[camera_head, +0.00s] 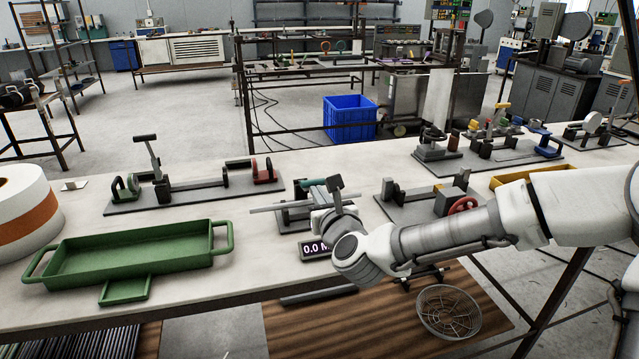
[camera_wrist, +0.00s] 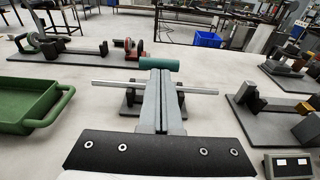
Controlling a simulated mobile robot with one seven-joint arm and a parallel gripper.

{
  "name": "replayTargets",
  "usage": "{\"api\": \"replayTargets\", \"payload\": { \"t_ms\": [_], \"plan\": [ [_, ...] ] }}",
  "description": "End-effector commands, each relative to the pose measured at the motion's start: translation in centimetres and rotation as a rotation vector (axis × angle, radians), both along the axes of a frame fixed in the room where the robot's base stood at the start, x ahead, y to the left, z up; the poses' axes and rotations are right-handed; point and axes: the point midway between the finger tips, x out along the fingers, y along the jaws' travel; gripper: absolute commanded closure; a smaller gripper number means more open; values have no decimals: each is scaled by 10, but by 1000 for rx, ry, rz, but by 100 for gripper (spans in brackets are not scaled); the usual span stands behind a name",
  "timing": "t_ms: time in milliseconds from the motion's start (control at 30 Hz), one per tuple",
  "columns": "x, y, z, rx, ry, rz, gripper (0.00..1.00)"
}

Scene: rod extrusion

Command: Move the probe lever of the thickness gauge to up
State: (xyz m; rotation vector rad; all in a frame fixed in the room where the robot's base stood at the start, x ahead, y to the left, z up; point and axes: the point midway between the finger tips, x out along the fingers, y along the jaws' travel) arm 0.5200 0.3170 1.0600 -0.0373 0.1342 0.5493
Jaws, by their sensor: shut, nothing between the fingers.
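The thickness gauge (camera_head: 292,217) stands on a dark base near the middle of the table, with a thin grey rod (camera_head: 266,208) lying across it. Its display (camera_head: 315,249) reads 0.0. In the wrist view the rod (camera_wrist: 110,83) runs left to right behind my fingers, and the display (camera_wrist: 289,166) is at lower right. A green cylinder (camera_wrist: 160,63), perhaps the probe lever's grip, lies crosswise just beyond my fingertips. I cannot tell whether they touch. My gripper (camera_wrist: 161,71) is shut and empty, over the gauge; it hides much of the gauge and lever.
A green tray (camera_head: 130,258) and a white-orange roll (camera_head: 25,215) are at left. A bench device with red and green parts (camera_head: 195,185) is behind left. Another device with a red wheel (camera_head: 463,206) stands close at right. Bare table lies between the tray and gauge.

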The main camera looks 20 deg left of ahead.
Motion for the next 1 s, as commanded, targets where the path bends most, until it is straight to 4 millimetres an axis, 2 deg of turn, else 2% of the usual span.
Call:
{"api": "replayTargets", "payload": {
  "t_ms": [33, 200, 900, 1000],
  "plan": [
    [2, 1, 15, -11, 20, -1, 100],
    [7, 5, 29, -52, 87, 0, 100],
    [41, 27, 77, -233, 380, 2, 100],
    [48, 30, 81, -233, 379, 1, 100]
  ]
}}
